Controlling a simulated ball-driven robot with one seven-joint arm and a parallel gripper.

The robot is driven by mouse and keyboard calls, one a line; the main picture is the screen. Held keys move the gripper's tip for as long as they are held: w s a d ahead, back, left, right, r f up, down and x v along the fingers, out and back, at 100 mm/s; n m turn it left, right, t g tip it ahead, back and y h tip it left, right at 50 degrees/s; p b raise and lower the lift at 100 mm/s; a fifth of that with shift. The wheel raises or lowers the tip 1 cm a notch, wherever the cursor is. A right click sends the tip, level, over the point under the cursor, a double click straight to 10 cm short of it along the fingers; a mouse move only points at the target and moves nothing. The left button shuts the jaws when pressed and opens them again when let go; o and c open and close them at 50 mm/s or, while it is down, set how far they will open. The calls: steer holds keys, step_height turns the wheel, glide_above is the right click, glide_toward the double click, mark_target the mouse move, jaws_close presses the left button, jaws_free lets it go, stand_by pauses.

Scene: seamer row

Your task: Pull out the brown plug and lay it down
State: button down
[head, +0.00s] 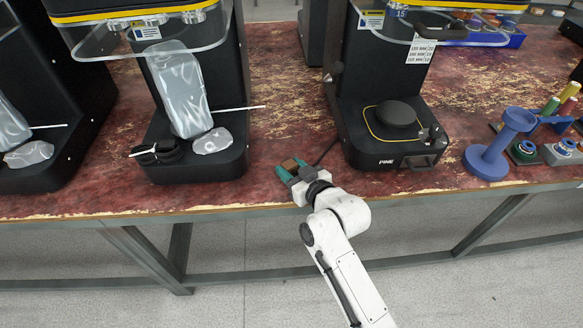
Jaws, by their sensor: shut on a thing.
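The brown plug (290,162) shows as a small brown block at the tip of my gripper (287,168), near the table's front edge, between two black machines. My gripper, with teal fingers, is shut on it. A dark cable (327,150) runs between the right machine's left side and the area of the gripper. Whether the plug touches the table or is in a socket is hidden or too small to tell.
The right machine (400,157) has a round black plate. The left machine (196,166) holds a grey bagged item (178,85). Worn red table (280,75) is bare between the machines behind my gripper.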

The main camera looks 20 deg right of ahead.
steer(key=shift+f, duration=0.1)
steer(key=c, duration=0.5)
jaws_free()
steer(key=shift+s, duration=0.15)
steer(key=v, duration=1)
steer(key=shift+s, duration=0.3)
